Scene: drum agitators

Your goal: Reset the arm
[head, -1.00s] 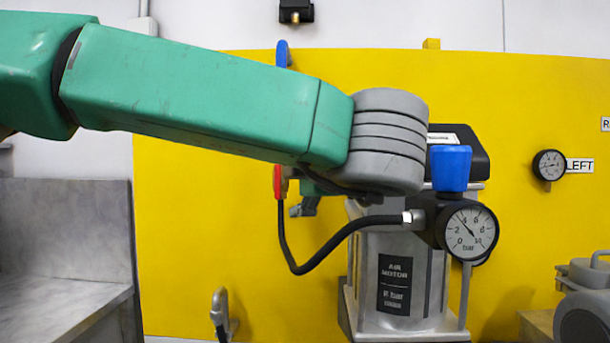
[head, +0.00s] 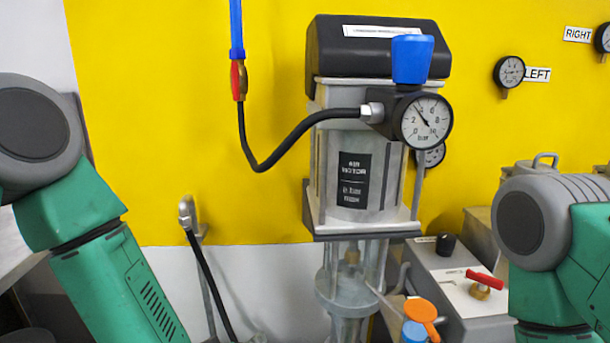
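My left arm is at the left edge of the head view, bent so that its green link runs down out of the bottom of the picture. My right arm is at the right edge, also bent and running down out of the picture. Neither gripper shows, so whether they are open or shut is hidden. Both arms are clear of the air motor (head: 343,218), which stands upright in the middle with a black top cover (head: 375,60).
A blue knob (head: 412,60) and a pressure gauge (head: 426,122) sit on the motor. A black hose (head: 285,147) loops to a red valve (head: 238,80). A red-handled valve (head: 484,285), an orange cap (head: 422,313) and a blue cap (head: 413,332) are low at the right.

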